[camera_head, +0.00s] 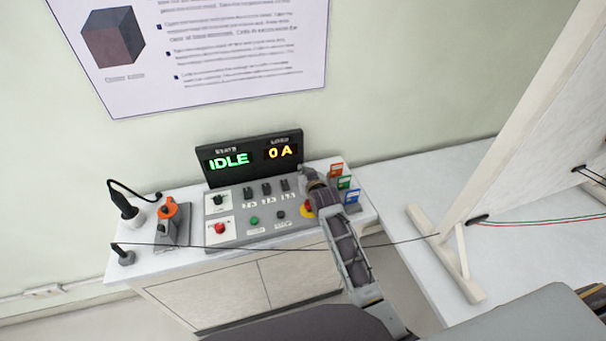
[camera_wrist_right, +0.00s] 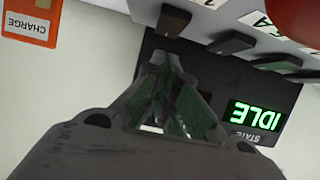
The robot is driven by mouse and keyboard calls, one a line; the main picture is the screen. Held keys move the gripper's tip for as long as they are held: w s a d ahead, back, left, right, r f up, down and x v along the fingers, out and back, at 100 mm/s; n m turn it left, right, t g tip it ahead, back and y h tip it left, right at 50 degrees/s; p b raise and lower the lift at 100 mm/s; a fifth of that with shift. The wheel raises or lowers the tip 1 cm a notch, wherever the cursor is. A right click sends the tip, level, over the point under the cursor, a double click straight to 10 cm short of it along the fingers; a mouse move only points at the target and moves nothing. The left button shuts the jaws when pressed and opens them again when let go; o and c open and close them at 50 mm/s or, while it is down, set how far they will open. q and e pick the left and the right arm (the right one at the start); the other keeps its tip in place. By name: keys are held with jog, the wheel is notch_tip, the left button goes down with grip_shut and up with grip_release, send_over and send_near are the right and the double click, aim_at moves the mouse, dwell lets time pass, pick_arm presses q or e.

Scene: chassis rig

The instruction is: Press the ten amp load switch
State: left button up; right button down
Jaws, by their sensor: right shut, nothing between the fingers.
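The grey control panel (camera_head: 235,226) lies on the white cabinet. My right gripper (camera_head: 307,174) is shut and empty, just right of the right switch. In the right wrist view its closed fingertips (camera_wrist_right: 158,62) point toward the nearest black switch (camera_wrist_right: 172,22), with no clear contact. The display (camera_head: 250,155) reads IDLE and 0 A. My left gripper is not in view.
Orange, green and blue cards (camera_head: 345,183) stand right of the panel. A red button (camera_head: 220,229), green button (camera_head: 254,221) and black knob (camera_head: 218,200) are on the panel. An orange-topped device (camera_head: 168,210) stands left. A black cable (camera_head: 190,246) crosses the front.

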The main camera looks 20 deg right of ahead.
jog(key=shift+s+r+p, duration=0.15)
jog(key=shift+r+p, duration=0.85)
jog(key=shift+r, duration=0.25)
jog(key=shift+s, duration=0.25)
jog(key=shift+s+d+b, duration=0.15)
jog(key=shift+s+b, duration=0.15)
jog(key=shift+s, duration=1.2)
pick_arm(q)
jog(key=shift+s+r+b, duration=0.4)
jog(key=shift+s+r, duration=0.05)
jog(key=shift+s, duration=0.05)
pick_arm(e)
jog(key=shift+s+d+r, duration=0.1)
jog(key=shift+s+r, duration=0.15)
jog(key=shift+s, duration=1.4)
jog(key=shift+s+r, duration=0.2)
jog(key=shift+s, duration=1.4)
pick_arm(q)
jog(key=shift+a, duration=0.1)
